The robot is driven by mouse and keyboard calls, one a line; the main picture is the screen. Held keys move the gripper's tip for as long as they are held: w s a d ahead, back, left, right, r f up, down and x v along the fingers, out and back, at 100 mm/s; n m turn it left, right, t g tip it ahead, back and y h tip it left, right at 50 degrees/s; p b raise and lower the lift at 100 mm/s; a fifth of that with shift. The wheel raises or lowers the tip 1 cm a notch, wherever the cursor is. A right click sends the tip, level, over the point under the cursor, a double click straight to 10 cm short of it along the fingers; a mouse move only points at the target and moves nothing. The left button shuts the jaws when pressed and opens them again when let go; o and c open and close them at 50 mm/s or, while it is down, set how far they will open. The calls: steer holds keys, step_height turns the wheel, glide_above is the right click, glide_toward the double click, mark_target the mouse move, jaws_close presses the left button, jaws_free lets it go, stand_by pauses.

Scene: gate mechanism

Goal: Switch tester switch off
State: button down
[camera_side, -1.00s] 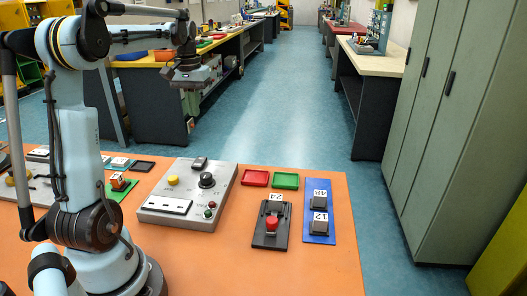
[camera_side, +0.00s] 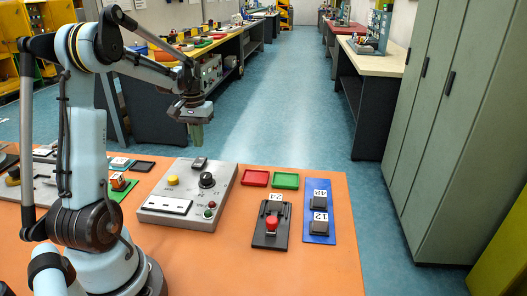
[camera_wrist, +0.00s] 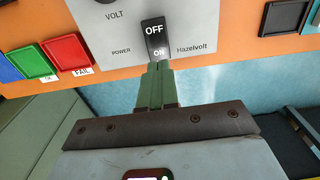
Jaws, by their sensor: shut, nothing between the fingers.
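The tester (camera_side: 190,200) is a grey box on the orange table, with a yellow knob, a black knob and small buttons. Its black rocker switch (camera_side: 199,163) sits at its far edge. In the wrist view the switch (camera_wrist: 155,40) shows OFF on its upper half and ON on its lower half. I cannot tell which half is pressed in. My gripper (camera_side: 196,145) points down above and just beyond the switch in the side view. In the wrist view its green fingers (camera_wrist: 157,69) are together and empty, their tips close to the ON end. Contact is not clear.
A red tray (camera_side: 255,178) and a green tray (camera_side: 286,180) lie right of the tester. A black fixture with a red button (camera_side: 272,224) and a blue board with grey blocks (camera_side: 319,225) stand nearby. The table's far edge runs behind the tester.

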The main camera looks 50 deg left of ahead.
mark_target(201, 159)
steer(key=shift+f, duration=2.1)
steer(key=shift+f, duration=0.2)
steer(key=shift+s+d+r, duration=0.3)
steer(key=shift+s+d, duration=0.2)
step_height(201, 159, up, 14)
